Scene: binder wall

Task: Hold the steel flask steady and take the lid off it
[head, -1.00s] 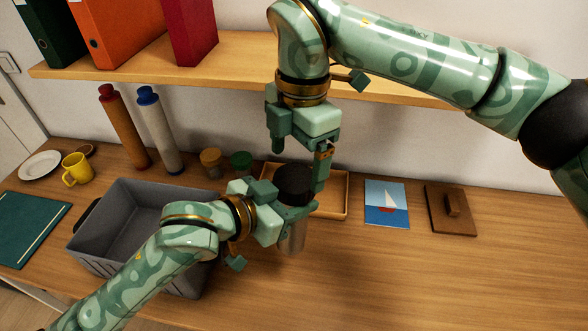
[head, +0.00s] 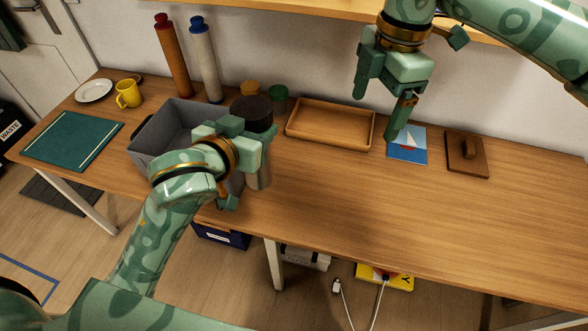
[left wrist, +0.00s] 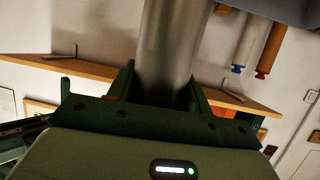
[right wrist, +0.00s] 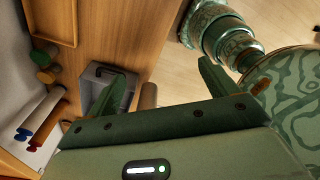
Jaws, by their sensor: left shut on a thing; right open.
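The steel flask (head: 260,172) is upright in the head view, in front of the grey crate's right end. Its dark lid (head: 252,112) sits on top. My left gripper (head: 258,148) is shut around the flask's body. The left wrist view shows the steel body (left wrist: 170,45) between the fingers. I cannot tell whether the flask's base touches the table. My right gripper (head: 386,108) is open and empty, to the right of the flask and apart from it, above the table near the sailboat picture. Its spread fingers show in the right wrist view (right wrist: 160,90).
A grey crate (head: 146,150) stands left of the flask. A wooden tray (head: 330,140), a sailboat picture (head: 408,148) and a brown board with a handle (head: 466,155) lie at the back. The wooden table (head: 400,215) is clear at front right.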

